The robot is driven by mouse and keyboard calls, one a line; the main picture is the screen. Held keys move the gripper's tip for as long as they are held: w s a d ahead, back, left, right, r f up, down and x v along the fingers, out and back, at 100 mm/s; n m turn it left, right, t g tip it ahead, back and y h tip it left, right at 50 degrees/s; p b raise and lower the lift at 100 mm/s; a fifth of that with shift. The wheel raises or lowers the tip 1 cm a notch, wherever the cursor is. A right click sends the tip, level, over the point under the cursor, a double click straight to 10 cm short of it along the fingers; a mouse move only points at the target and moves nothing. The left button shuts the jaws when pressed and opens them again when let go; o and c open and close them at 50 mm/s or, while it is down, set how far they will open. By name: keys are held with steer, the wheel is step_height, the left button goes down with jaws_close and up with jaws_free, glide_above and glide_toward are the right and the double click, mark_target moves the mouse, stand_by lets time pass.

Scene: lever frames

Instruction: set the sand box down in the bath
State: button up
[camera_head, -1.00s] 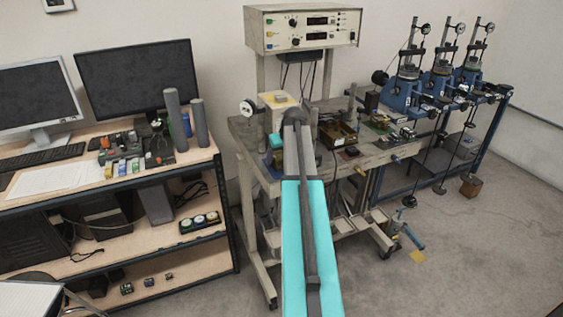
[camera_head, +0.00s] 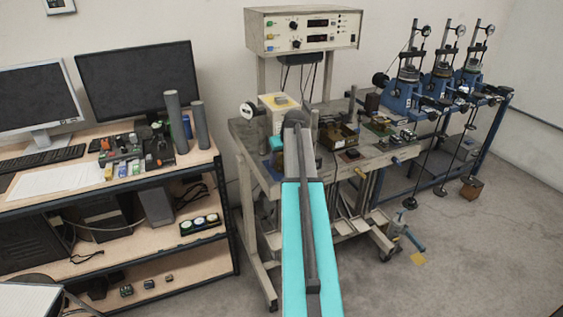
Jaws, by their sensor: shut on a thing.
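My arm reaches away from me over the bench and ends at a dark grey joint. A small teal part of it shows to the left of that joint, beside a cream block (camera_head: 279,108) with a yellow top. My gripper's jaws are hidden behind the arm, and I cannot make out the sand box. A brassy, open-topped box (camera_head: 338,137), which may be the bath, sits on the bench just right of the joint. I cannot tell whether anything is inside it.
The worn bench (camera_head: 241,130) carries a control panel (camera_head: 303,31) on posts above it. Small parts lie to the right of the brassy box. Blue loading frames (camera_head: 400,98) stand farther right. A desk with two monitors (camera_head: 138,82) and grey cylinders (camera_head: 174,122) stands left.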

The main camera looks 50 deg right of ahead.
steer(key=shift+r+p, duration=1.7)
steer(key=shift+r, duration=2)
steer(key=w+a+n+y+b, duration=0.15)
steer(key=w+a, duration=0.25)
steer(key=a, duration=0.9)
steer(key=w+a+n+h+b, duration=0.15)
steer(key=w+a, duration=0.25)
steer(key=a, duration=1)
steer(key=s+a+n+y+b, duration=0.1)
steer(key=a+b, duration=0.3)
steer(key=a, duration=2.4)
steer(key=shift+s+r+y, duration=0.45)
steer(key=shift+s+y, duration=0.05)
steer(key=shift+s, duration=0.4)
steer(key=shift+a, duration=0.1)
